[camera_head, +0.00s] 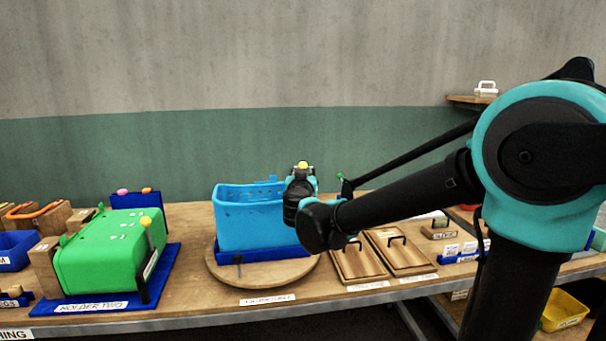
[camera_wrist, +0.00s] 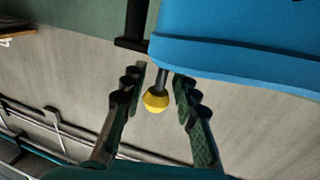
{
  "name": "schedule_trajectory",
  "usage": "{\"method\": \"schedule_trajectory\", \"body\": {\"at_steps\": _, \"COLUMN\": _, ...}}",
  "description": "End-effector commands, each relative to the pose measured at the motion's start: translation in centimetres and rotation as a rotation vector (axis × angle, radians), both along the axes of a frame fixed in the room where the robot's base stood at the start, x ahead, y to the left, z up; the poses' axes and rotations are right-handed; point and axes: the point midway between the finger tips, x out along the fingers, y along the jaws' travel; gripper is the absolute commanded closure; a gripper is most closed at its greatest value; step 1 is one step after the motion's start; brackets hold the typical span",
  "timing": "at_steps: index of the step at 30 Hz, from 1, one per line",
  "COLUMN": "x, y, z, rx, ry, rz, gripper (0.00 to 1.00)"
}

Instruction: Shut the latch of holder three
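A blue bin-shaped holder (camera_head: 248,222) on a blue base stands on a round wooden turntable; no "three" label is readable on it. Its blue side fills the upper right of the wrist view (camera_wrist: 240,35). A dark lever with a yellow knob (camera_wrist: 155,101) shows beside that side. My gripper (camera_wrist: 158,76) is open, with its two fingers on either side of the lever and knob. Gaps show on both sides, so it does not look gripped. In the head view, my wrist is at the holder's right edge and hides the fingers. A yellow knob (camera_head: 302,165) shows there.
A green holder (camera_head: 105,250), labelled holder two, stands left with its own yellow-knobbed lever (camera_head: 146,222). Two wooden boards with black handles (camera_head: 358,258) lie right of the turntable (camera_head: 272,280). The wall is behind the table.

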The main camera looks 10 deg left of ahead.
Motion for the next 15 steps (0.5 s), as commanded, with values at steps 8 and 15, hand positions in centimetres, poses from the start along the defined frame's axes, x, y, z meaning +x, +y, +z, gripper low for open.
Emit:
{"method": "schedule_trajectory", "body": {"at_steps": 8, "x": -2.1, "y": -0.1, "z": 0.0, "rx": 0.001, "ry": 0.001, "rz": 0.003, "gripper": 0.71}}
{"method": "schedule_trajectory", "body": {"at_steps": 15, "x": -7.1, "y": -0.4, "z": 0.0, "rx": 0.000, "ry": 0.000, "rz": 0.004, "gripper": 0.71}}
